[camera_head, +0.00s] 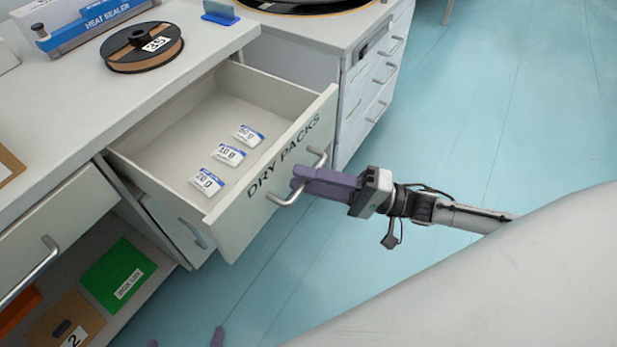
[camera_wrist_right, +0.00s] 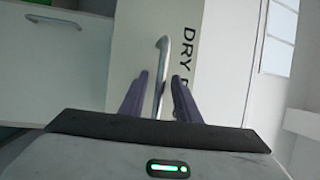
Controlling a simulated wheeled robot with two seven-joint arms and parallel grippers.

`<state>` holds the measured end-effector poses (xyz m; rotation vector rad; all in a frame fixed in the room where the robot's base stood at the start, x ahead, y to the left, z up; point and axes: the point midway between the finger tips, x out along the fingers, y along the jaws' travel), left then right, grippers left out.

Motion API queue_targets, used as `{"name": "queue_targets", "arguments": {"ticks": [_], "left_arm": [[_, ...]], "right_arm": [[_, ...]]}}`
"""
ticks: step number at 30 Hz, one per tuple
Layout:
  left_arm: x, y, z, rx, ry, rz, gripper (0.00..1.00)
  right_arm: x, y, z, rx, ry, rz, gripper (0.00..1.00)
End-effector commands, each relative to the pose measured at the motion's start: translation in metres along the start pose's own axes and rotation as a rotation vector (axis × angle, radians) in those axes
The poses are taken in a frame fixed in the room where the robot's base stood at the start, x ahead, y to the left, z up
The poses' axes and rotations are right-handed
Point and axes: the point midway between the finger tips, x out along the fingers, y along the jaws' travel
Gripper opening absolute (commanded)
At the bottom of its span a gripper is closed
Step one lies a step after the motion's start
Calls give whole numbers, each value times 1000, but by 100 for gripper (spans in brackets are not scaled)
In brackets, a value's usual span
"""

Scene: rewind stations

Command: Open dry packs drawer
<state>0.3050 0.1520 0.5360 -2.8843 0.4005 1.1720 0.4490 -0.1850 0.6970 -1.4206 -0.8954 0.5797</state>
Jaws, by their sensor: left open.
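The dry packs drawer (camera_head: 236,226) is pulled out from under the counter, with its inside in view. Three small white and blue packs (camera_head: 230,154) lie in it. Its metal bar handle (camera_head: 318,156) is on the labelled front. My right gripper (camera_head: 300,181) is at this handle. In the right wrist view the fingers of my right gripper (camera_wrist_right: 160,88) stand apart on either side of the handle (camera_wrist_right: 164,62), with gaps showing. My left gripper (camera_head: 186,340) shows only as two separate purple fingertips at the bottom edge, open and away from the drawer.
A spool (camera_head: 142,47) and a heat sealer (camera_head: 85,22) stand on the counter (camera_head: 80,105). Below left are another handled drawer (camera_head: 60,225) and a shelf with a green box (camera_head: 118,275). A neighbouring drawer cabinet (camera_head: 365,90) stands behind. The floor (camera_head: 500,110) at right is clear.

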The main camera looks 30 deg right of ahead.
Motion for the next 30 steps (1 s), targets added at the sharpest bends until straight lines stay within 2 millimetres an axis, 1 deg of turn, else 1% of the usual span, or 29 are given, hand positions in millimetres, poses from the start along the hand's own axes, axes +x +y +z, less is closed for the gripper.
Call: {"name": "queue_targets", "arguments": {"ticks": [5,8,15,18,21,25,30], "left_arm": [[0,0,0,0,0,0,100],[0,0,0,0,0,0,100],[0,0,0,1,1,0,100],[0,0,0,1,1,0,100],[0,0,0,1,1,0,100],[0,0,0,0,1,0,100],[0,0,0,0,1,0,100]], "right_arm": [[-4,0,0,1,0,1,29],[-16,1,0,2,1,3,29],[-63,1,0,1,0,5,29],[-81,1,0,1,1,5,29],[-93,1,0,1,0,3,29],[-102,0,0,0,1,1,29],[-104,0,0,0,0,0,29]]}}
